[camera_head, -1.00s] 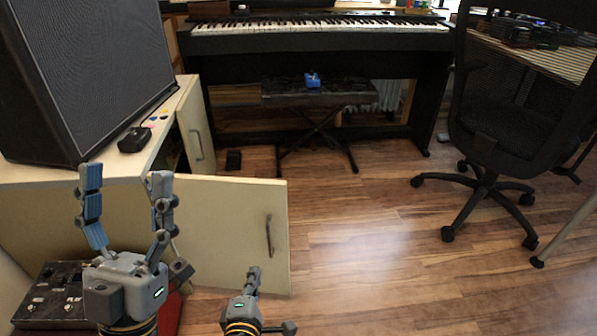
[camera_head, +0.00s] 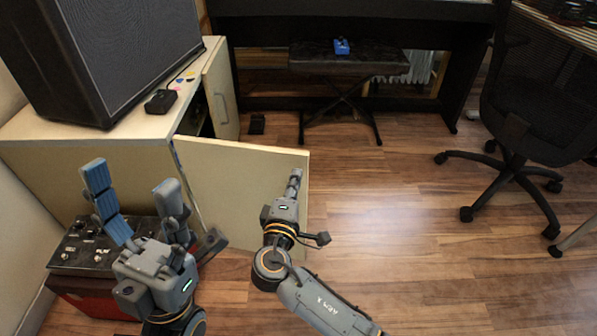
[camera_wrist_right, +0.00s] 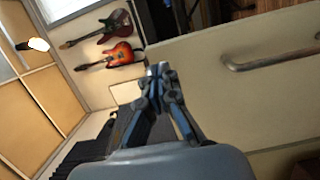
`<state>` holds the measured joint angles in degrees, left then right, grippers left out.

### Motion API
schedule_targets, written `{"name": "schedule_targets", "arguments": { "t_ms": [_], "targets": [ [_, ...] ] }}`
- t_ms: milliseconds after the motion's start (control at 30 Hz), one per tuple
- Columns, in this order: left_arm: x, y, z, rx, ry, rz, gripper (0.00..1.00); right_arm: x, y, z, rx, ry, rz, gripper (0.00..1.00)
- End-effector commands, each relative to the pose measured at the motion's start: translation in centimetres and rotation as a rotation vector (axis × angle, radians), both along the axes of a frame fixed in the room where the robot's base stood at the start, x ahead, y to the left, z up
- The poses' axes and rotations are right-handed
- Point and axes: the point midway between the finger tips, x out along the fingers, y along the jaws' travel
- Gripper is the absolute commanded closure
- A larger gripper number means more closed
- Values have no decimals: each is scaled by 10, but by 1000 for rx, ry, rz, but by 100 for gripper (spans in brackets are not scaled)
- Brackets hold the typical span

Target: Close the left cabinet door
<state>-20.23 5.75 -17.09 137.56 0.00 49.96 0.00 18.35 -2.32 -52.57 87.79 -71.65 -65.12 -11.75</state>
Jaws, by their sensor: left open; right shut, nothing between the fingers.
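The left cabinet door (camera_head: 235,165) is the nearer, cream panel. It stands swung wide open, sticking out to the right from the cabinet (camera_head: 85,155). My right gripper (camera_head: 296,174) is shut and empty, in front of the door's free end in the head view; whether it touches the door is unclear. The door's bar handle is hidden in the head view, but the right wrist view shows the handle (camera_wrist_right: 275,57) right of the shut fingers (camera_wrist_right: 158,72). My left gripper (camera_head: 132,190) is open and empty, in front of the cabinet's near side.
The far cabinet door (camera_head: 221,90) stands partly open beside a dark gap. A large black speaker (camera_head: 130,50) is on the cabinet. A pedal box (camera_head: 95,245) sits on a red case at lower left. A bench (camera_head: 345,62) and office chair (camera_head: 530,115) stand beyond clear wooden floor.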

Motion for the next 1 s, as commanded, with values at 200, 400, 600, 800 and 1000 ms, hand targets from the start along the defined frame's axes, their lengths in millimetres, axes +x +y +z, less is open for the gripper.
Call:
{"name": "schedule_targets", "arguments": {
  "t_ms": [200, 400, 600, 800, 1000],
  "targets": [
    [-6, 1, -10, -11, -31, -2, 31, 29, -5, -1, -1, -2, 1, 100],
    [-6, 1, -11, -10, -30, -2, 31, 36, -7, 0, 0, 0, 0, 100],
    [-6, 1, -11, -10, -29, -2, 31, 36, -7, 0, -1, 1, 0, 100],
    [-6, 1, -11, -9, -29, -2, 31, 39, -10, 0, -2, 0, 7, 100],
    [-5, 1, -13, -8, -28, -2, 31, 61, -26, 0, -3, -1, 53, 100]
  ]
}}
